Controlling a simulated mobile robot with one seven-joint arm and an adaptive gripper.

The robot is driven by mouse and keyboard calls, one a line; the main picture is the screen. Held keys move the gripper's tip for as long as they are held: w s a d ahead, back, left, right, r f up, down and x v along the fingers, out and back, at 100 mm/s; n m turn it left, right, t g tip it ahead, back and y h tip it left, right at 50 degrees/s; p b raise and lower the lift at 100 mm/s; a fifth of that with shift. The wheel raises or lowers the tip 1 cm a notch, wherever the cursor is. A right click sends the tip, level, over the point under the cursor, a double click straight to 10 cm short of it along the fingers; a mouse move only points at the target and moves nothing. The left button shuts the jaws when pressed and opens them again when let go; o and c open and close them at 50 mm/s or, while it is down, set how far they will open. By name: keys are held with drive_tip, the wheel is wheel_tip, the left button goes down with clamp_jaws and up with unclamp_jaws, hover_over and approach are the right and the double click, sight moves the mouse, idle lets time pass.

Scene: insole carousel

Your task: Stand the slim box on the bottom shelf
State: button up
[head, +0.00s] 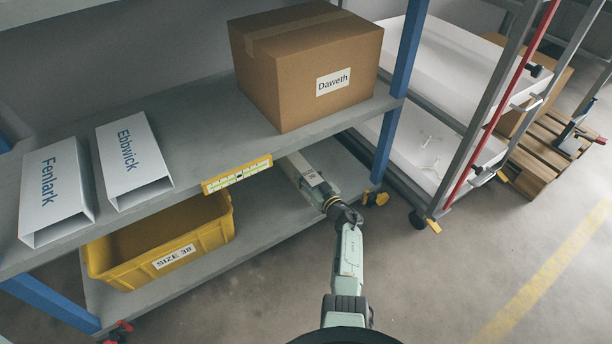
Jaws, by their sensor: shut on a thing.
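My gripper (331,201) is low in front of the rack, at the front edge of the bottom shelf (262,222). It is shut on a pale, narrow piece that I take to be the slim box (298,168), with a small label near its close end. This piece reaches back under the upper shelf board, and its far end is hidden there. I cannot tell whether it touches the bottom shelf or how upright it is.
A yellow bin (165,262) marked SIZE 38 sits left on the bottom shelf. Above are white holders Fenlark (55,190) and Ebbwick (132,162) and a Daweth carton (305,65). A blue post (398,85) stands right of my gripper. A wheeled white-tray rack (440,130) is beyond.

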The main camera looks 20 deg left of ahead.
drive_tip(key=o, duration=1.4)
drive_tip(key=shift+f, duration=0.1)
drive_tip(key=shift+c, duration=0.2)
drive_tip(key=shift+s+d+r+p, duration=0.15)
drive_tip(key=shift+d+r+p, duration=0.1)
drive_tip(key=shift+p, duration=0.3)
drive_tip(key=p+v, duration=0.6)
drive_tip(key=v, duration=0.4)
drive_tip(key=shift+s+d+p, duration=0.2)
drive_tip(key=shift+p, duration=0.15)
drive_tip(key=shift+s+d+f, duration=0.1)
drive_tip(key=shift+s+d, duration=0.2)
